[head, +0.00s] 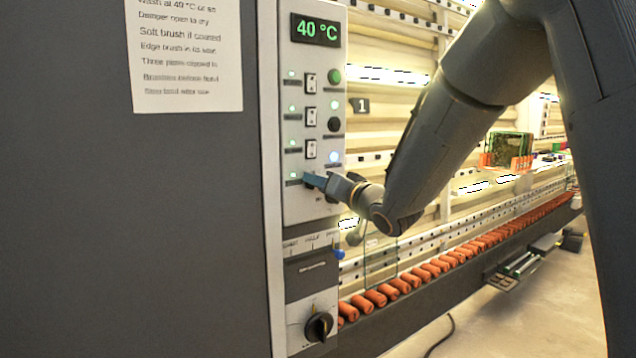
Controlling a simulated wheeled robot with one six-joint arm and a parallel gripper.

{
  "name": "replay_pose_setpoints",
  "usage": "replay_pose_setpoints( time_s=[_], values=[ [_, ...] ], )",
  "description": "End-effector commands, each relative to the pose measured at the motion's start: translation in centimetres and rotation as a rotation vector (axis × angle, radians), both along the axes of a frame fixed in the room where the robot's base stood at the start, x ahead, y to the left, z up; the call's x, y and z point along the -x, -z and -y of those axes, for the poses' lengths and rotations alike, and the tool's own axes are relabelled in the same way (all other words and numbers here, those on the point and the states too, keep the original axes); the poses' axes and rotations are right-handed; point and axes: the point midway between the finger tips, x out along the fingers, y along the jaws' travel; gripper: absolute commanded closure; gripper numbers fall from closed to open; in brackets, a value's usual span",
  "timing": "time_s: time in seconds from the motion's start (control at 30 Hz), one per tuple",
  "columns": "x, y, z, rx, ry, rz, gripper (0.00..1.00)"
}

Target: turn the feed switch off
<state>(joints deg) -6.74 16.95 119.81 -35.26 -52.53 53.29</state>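A light grey control panel (326,60) on the machine's edge carries a column of small rocker switches: an upper one (310,83), a middle one (310,115) and a lower one (311,149). Each has a lit green lamp to its left. A further lit lamp (292,175) sits level with my gripper (308,180). The switch labels are too small to read, so I cannot tell which is the feed switch. My gripper's blue-grey tip is at the panel below the lower switch and covers what lies there. I cannot tell whether it touches, or whether its fingers are apart.
The display (316,30) reads 40 °C. A green button (334,76) and a black button (334,124) are right of the switches. Below are a blue-knobbed lever (339,254) and a black rotary knob (319,327). A conveyor with orange rollers (440,264) runs behind my arm.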

Motion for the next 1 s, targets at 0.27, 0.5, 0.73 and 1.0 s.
replay_pose_setpoints(
  time_s=[0.27, 0.5, 0.73, 1.0],
  values=[
    [0.01, 0.03, 0.0, 0.0, 0.0, 0.0, 0.97],
    [0.04, 0.05, -0.11, 0.011, -0.001, 0.007, 1.0],
    [0.04, 0.17, -0.13, 0.083, -0.001, 0.056, 1.0],
    [0.09, 0.21, -0.22, 0.263, 0.0, 0.179, 1.0]
  ],
)
